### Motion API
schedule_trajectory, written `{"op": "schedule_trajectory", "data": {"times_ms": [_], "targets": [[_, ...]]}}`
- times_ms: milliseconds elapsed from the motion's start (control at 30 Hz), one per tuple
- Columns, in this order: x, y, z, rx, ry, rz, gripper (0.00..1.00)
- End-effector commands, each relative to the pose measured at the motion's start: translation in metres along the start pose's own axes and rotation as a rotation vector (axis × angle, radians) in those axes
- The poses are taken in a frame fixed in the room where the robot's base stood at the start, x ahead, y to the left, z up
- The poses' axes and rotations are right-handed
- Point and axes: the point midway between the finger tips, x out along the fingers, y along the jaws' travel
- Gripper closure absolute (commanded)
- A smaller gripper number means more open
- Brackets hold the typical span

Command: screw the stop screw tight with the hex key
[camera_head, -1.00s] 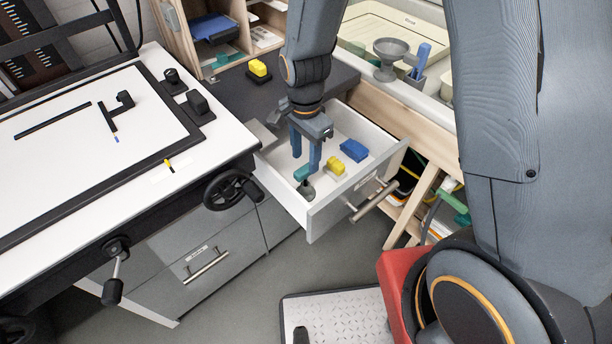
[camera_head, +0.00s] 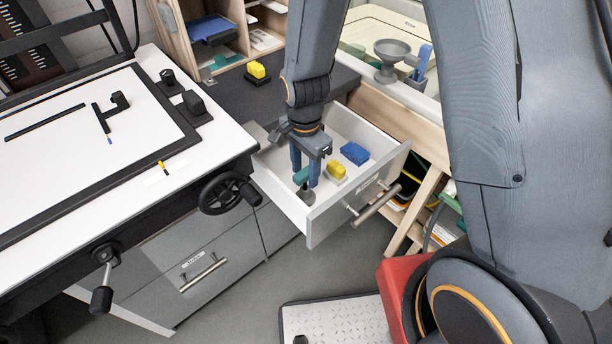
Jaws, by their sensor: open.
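An open white drawer (camera_head: 281,193) holds several small coloured pieces. My gripper (camera_head: 305,176) points down into it, its two blue fingers apart. A teal piece (camera_head: 301,177) is between or just behind the fingertips; I cannot tell whether they touch it. A grey round piece (camera_head: 307,196) is just below the fingertips. A yellow piece (camera_head: 337,171) and a blue block (camera_head: 354,153) lie to the right. I cannot tell which piece is the hex key. A small yellow-and-black item (camera_head: 163,167) sits at the white board's edge. I cannot make out the stop screw.
The white board (camera_head: 75,130) in a black frame fills the left, with a black handwheel (camera_head: 229,193) and a crank (camera_head: 104,275) at its front. A yellow-topped black block (camera_head: 257,72) stands on the dark counter behind the drawer. A funnel (camera_head: 390,59) stands by the trays.

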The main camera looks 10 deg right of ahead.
Motion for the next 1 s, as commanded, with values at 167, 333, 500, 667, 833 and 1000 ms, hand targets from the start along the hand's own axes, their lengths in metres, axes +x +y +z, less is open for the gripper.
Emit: {"op": "schedule_trajectory", "data": {"times_ms": [167,333,500,667,833,1000], "targets": [[-0.0007,0.0,0.0,0.0,0.0,0.0,0.58],[-0.0002,-0.0001,-0.0002,0.0,0.0,0.0,0.58],[0.0,-0.0001,-0.0002,0.0,0.0,0.0,0.58],[-0.0004,0.0003,-0.0001,0.0,0.0,0.0,0.58],[-0.0001,0.0002,-0.0002,0.0,0.0,0.0,0.58],[0.0001,0.0001,-0.0002,0.0,0.0,0.0,0.63]]}}
